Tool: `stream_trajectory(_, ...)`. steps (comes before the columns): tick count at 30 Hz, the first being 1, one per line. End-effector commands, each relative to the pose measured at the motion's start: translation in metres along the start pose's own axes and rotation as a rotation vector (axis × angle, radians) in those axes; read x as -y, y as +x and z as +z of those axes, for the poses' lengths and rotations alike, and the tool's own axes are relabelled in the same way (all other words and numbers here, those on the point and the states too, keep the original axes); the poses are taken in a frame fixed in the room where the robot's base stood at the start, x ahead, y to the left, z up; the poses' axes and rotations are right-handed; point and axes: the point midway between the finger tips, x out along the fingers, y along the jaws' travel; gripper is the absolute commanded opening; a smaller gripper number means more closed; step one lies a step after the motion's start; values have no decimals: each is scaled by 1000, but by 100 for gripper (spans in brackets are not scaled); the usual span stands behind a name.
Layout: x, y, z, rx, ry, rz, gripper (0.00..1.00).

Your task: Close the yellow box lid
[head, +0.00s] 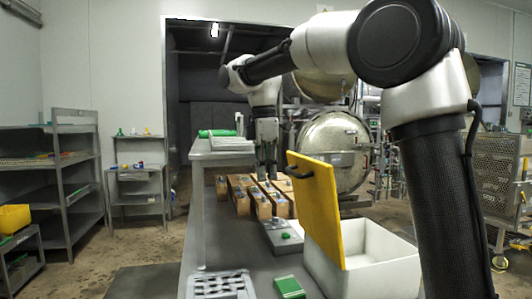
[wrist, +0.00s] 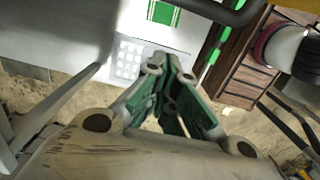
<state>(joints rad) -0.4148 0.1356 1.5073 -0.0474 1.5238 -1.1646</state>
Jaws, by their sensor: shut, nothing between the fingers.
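The yellow lid (head: 318,212) stands open and nearly upright on the white box (head: 375,268) at the front right of the bench. In the head view my gripper (head: 267,176) points down, behind and left of the lid, over the wooden blocks. It appears apart from the lid. In the wrist view my gripper (wrist: 168,62) is shut with nothing in it. A dark curved bar, apparently the handle (wrist: 225,14), crosses the top of that view. A yellow strip (wrist: 297,4) shows at the upper right.
Several wooden blocks with metal fittings (head: 240,192) stand on the grey bench (head: 225,240). A grey plate with a green button (head: 283,238), a green block (head: 289,288) and a slotted tray (head: 220,284) lie nearer. A round metal vessel (head: 333,150) stands behind.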

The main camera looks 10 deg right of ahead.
Motion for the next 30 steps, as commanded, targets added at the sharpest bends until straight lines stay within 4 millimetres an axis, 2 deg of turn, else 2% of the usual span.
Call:
stream_trajectory(2,1,16,1,1,0,-3,0)
stream_trajectory(6,0,5,23,0,4,1,0)
stream_trajectory(11,0,0,35,0,1,0,0)
stream_trajectory(30,0,-6,45,-36,3,2,0)
